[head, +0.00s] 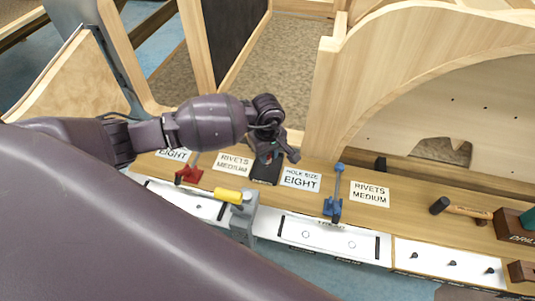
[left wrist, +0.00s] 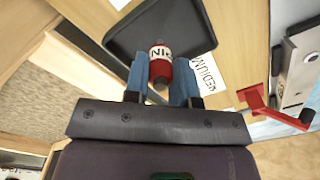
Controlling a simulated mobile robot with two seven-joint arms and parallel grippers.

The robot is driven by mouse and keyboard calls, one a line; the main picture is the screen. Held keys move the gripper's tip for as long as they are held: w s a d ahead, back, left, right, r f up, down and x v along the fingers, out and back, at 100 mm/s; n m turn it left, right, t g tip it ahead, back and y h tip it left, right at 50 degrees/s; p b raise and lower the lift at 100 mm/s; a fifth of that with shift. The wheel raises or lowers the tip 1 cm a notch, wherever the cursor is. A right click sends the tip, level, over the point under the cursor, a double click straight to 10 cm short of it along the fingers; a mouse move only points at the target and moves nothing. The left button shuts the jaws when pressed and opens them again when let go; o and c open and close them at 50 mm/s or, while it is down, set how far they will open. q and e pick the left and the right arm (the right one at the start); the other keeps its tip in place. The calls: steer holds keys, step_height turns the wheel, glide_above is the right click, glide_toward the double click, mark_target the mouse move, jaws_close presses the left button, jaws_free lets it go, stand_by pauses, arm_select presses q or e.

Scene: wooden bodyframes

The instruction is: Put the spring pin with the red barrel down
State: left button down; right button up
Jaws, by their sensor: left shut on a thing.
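My left gripper (head: 273,148) is over the back of the wooden bench, at a small black tray (head: 264,176). In the left wrist view its two blue-grey fingers (left wrist: 160,82) are shut on the spring pin with the red barrel (left wrist: 160,70), which has a white label band. The black tray (left wrist: 135,38) is behind the pin in that view; I cannot tell whether the pin touches it. In the head view the pin is mostly hidden by the gripper. My right gripper is not in view.
A red clamp (head: 188,174) stands left of the tray, and a blue one (head: 333,205) to the right. Paper labels lie between them. A yellow-handled tool (head: 228,196) is in front. A hammer (head: 465,210) lies further right. A wooden frame (head: 350,80) rises behind.

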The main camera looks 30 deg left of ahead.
arm_select(q)
steer(key=shift+f, duration=0.3)
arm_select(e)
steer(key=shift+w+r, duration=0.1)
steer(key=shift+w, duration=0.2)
arm_select(q)
steer(key=shift+f, duration=0.1)
steer(key=c, duration=1.1)
jaws_free()
steer(key=shift+o, duration=0.8)
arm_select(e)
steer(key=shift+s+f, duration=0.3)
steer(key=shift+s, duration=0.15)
